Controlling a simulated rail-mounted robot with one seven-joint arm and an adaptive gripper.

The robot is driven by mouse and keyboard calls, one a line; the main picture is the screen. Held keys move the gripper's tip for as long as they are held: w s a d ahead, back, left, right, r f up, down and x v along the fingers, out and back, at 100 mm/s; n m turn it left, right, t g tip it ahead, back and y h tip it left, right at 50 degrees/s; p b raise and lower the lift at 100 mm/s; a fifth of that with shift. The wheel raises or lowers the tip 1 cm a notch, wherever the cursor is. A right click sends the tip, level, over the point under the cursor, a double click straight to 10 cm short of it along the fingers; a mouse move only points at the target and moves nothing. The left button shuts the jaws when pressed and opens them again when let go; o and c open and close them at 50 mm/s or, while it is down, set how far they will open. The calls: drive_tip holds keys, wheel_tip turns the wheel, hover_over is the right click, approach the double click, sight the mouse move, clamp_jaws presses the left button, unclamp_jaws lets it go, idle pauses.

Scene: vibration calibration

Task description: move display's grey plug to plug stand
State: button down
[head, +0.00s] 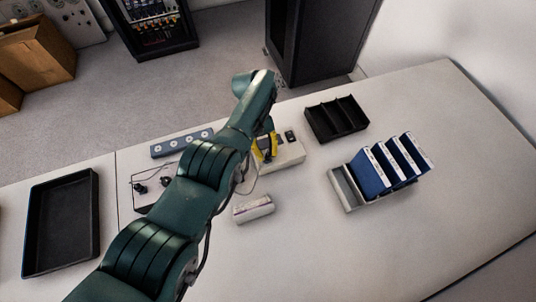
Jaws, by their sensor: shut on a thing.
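My gripper (264,155), with yellow fingers, is at the left end of a pale box (287,153) with dark fittings on top. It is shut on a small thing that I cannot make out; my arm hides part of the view. I cannot pick out the grey plug. A thin cable runs near the gripper at its lower left. A small pale unit (253,208) lies in front of the gripper. A pale block (150,186) with black connectors and leads stands to the left, partly behind my arm. I cannot tell which of these is the display or the plug stand.
A grey-blue strip with round sockets (181,143) lies behind my arm. A black divided tray (337,119) and a rack (344,188) of blue binders are to the right. An empty black tray (62,219) is at the left. The table's right front is clear.

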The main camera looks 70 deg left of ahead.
drive_tip(key=shift+s+d+f+n+t+y+p, duration=0.2)
drive_tip(key=shift+n+t+p, duration=0.5)
drive_tip(key=shift+n+p, duration=1.05)
drive_tip(key=shift+a+r+n+t+y+p, duration=0.1)
drive_tip(key=shift+n+t+y+p, duration=0.45)
drive_tip(key=shift+p, duration=2.1)
drive_tip(key=shift+n+t+y+p, duration=0.55)
drive_tip(key=shift+n+t+p, duration=0.5)
drive_tip(key=shift+n+p, duration=1.6)
idle(0.9)
